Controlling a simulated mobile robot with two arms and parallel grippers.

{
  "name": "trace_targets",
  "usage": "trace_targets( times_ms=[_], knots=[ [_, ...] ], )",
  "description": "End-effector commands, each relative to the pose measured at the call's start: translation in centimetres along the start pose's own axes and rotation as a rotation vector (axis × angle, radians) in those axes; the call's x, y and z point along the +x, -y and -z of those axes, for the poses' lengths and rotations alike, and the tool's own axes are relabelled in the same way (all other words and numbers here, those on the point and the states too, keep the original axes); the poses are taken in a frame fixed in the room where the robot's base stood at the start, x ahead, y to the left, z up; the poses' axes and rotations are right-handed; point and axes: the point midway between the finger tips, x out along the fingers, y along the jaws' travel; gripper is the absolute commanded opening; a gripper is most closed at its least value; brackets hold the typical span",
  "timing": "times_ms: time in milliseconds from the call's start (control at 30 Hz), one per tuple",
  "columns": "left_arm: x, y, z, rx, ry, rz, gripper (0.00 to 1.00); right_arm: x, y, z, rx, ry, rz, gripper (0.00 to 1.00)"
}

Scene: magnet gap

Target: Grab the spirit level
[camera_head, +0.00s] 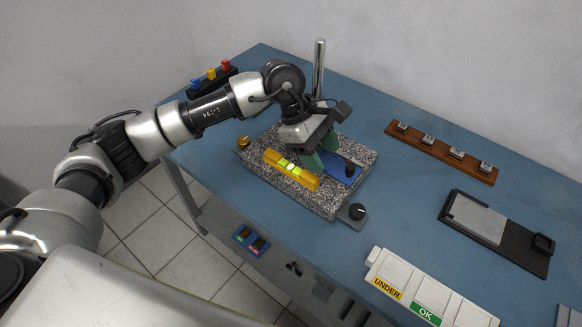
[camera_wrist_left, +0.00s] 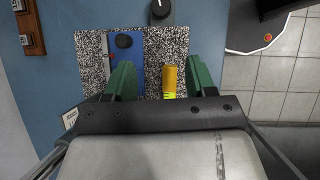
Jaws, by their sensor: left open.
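The yellow spirit level (camera_head: 280,162) with bright green-yellow vials lies along the near edge of the speckled granite plate (camera_head: 345,201) in the head view. My left gripper (camera_head: 320,153) has green fingers and is over the plate, at the level's far side in this view. It is open and empty. In the left wrist view, the end of the spirit level (camera_wrist_left: 170,79) shows between the spread fingers of my left gripper (camera_wrist_left: 162,78), nearer the right finger. Part of the level is hidden behind the gripper body there. My right gripper is not in view.
A blue piece (camera_head: 344,167) with a black knob is on the plate beside the gripper. A metal post (camera_head: 319,68) stands behind it. A black knob (camera_head: 357,211) sits at the plate's near right corner. A wooden rack (camera_head: 440,153) and white sorting bins (camera_head: 405,285) stand to the right.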

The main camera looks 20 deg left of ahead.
Motion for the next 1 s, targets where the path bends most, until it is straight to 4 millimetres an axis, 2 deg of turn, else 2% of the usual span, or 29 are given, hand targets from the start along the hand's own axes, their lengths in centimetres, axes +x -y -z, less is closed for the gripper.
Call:
trace_targets(
  times_ms=[33,100,200,300,600,767,1000],
  knots=[
    [-1.5,-0.4,1.9,0.022,-0.116,0.012,0.55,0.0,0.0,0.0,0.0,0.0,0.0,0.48],
    [-3.2,-0.6,4.2,0.04,-0.25,0.039,0.55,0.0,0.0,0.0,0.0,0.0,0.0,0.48],
    [-5.1,-0.6,6.2,0.048,-0.371,0.069,0.55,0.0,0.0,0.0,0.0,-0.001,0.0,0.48],
    [-5.7,-0.5,7.2,0.049,-0.423,0.086,0.55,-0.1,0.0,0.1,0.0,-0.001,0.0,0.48],
    [-1.8,-0.1,9.0,0.048,-0.427,0.09,0.55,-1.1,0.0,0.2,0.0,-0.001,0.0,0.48],
    [-0.8,0.0,9.4,0.049,-0.426,0.089,0.55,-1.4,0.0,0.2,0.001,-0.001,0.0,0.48],
    [2.3,0.5,10.3,0.047,-0.424,0.091,0.55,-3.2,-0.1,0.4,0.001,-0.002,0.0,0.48]
  ],
)
